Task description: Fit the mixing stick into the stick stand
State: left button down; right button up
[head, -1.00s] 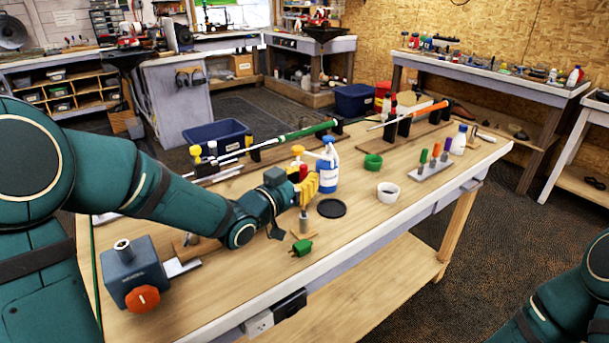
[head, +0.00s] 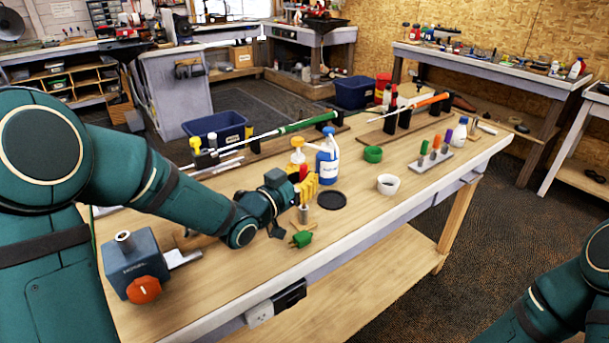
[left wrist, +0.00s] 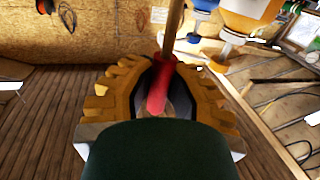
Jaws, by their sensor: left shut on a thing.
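My left gripper (head: 305,190), with ribbed yellow fingers, is shut on the mixing stick. In the left wrist view the stick's red part (left wrist: 160,88) sits between the fingers (left wrist: 158,95), and a thin tan shaft (left wrist: 173,28) runs on from it. In the head view only a little of its red (head: 303,172) shows by the fingers. The stick stand, a small metal tube (head: 303,214) on a wooden base, stands just below the fingertips. Whether the stick's lower end is in the tube, I cannot tell. My right gripper is out of view.
A black disc (head: 332,200) and a green plug-like piece (head: 301,239) lie close to the stand. A blue-and-white bottle (head: 327,168) and a yellow-topped bottle (head: 297,155) stand just behind the gripper. A white cup (head: 388,185) is to the right.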

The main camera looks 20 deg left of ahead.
pick_arm(q)
jog(key=shift+f, duration=1.15)
jog(key=c, duration=0.9)
grip_release()
jog(key=shift+v, duration=3.75)
